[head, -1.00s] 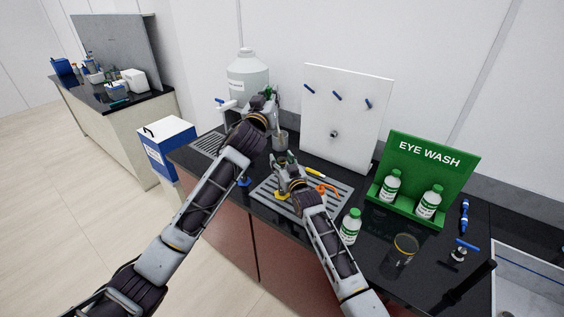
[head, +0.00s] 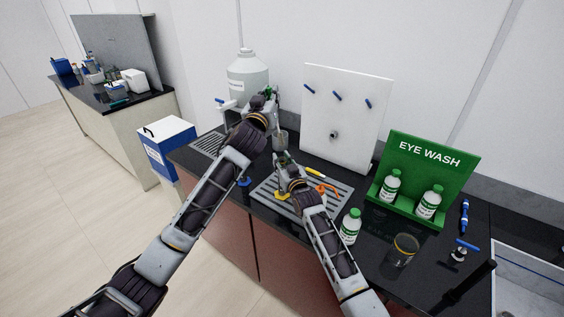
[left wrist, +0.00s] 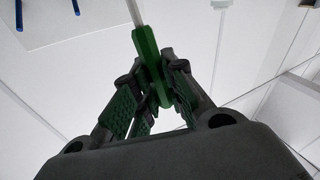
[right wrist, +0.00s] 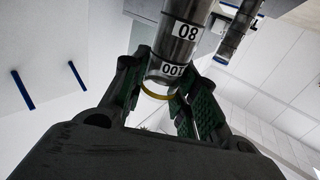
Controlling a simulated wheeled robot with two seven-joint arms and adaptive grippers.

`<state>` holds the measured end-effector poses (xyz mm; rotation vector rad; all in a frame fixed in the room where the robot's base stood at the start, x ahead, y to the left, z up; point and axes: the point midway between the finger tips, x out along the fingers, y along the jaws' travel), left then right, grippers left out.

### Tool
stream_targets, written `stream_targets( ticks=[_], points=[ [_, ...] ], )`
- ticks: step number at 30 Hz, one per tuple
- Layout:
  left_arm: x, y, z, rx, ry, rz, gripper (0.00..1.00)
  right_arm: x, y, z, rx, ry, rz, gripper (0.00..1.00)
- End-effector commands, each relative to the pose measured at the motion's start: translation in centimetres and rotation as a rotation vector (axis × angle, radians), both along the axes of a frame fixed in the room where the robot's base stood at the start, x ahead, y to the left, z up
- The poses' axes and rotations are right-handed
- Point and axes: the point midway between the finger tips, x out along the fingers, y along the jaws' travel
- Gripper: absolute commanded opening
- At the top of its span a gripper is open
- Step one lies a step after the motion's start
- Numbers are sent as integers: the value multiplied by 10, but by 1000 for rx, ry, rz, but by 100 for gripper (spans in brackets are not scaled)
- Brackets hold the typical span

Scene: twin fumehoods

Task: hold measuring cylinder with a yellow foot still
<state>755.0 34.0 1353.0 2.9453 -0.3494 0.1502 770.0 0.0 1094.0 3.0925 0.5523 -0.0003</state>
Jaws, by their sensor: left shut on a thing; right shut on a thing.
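The measuring cylinder with a yellow foot (head: 281,196) stands on the grey drain grid; my right forearm and gripper hide much of it. My right gripper (head: 283,160) is shut on the cylinder. In the right wrist view, its clear, marked wall (right wrist: 185,38) and a yellow ring lie between the fingers (right wrist: 165,95). My left gripper (head: 266,99) is higher up, shut on a green piece (left wrist: 150,62) with a thin pale stem (left wrist: 135,12). I cannot tell what this piece is. A second marked tube (right wrist: 240,28) shows beside the cylinder in the right wrist view.
A large white carboy (head: 248,75) stands behind my left gripper. A white peg board (head: 345,120) stands behind the grid (head: 325,204). A green eye wash stand (head: 430,165), a loose bottle (head: 351,227) and a beaker (head: 404,250) are to the right.

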Motion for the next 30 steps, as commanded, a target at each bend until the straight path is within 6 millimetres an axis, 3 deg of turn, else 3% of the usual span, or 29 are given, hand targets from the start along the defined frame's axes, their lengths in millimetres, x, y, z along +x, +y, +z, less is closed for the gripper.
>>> stream_targets(
  ticks=[14,30],
  points=[
    [2,-4,-5,21,9,-1,0,0,0,0,0,0,0,15],
    [10,-22,-30,116,51,-6,0,0,0,0,0,0,0,15]
  ],
)
